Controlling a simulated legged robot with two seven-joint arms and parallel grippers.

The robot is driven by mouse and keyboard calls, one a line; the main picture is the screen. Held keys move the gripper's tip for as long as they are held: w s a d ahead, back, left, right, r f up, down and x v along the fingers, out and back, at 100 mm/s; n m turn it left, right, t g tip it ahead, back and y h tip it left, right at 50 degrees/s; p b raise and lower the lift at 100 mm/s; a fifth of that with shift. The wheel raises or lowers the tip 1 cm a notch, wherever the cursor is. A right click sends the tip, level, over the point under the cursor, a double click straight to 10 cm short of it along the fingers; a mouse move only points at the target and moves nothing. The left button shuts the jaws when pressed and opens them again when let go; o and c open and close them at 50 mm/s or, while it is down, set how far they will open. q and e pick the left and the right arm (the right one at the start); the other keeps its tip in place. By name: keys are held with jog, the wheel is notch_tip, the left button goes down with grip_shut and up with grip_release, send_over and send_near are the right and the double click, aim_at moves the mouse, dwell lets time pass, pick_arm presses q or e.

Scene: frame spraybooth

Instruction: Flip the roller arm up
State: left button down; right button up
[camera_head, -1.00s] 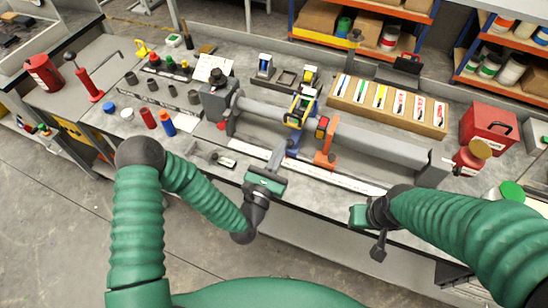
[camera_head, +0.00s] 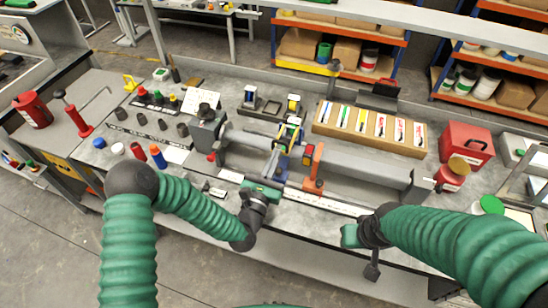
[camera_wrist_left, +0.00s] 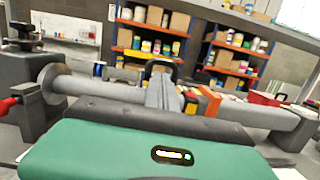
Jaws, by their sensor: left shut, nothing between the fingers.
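The roller arm appears to be the black, yellow and blue piece (camera_head: 289,133) around the long grey bar; its exact outline is hard to make out. An orange upright piece (camera_head: 313,168) stands just right of it. My left gripper (camera_head: 276,164) is shut and empty, its grey fingers pointing at the bar just in front of the roller piece. In the left wrist view the fingers (camera_wrist_left: 162,92) partly hide a black arch (camera_wrist_left: 162,66) behind them; I cannot tell whether they touch. My right gripper (camera_head: 351,236) hangs near the bench's front edge; its fingers do not show clearly.
The grey bar (camera_head: 350,152) runs across the bench. Behind it is a wooden box of colored labelled slots (camera_head: 370,130). A red toolbox (camera_head: 466,145) and red can (camera_head: 452,173) stand right. Several cups and bottles stand left. The bench front has some bare room.

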pick_arm(q)
jog(key=w+d+r+g+y+p, duration=0.1)
jog(key=w+r+g+p, duration=0.2)
jog(key=w+r+p, duration=0.2)
jog(key=w+d+r+g+y+p, duration=0.1)
jog(key=w+d+r+g+p, duration=0.1)
jog(key=w+r+g+p, duration=0.2)
notch_tip(320, 180, up, 4)
jog(key=p, duration=0.7)
jog(key=shift+w+f, duration=0.2)
jog(key=shift+w, duration=0.15)
jog(key=shift+y, duration=0.3)
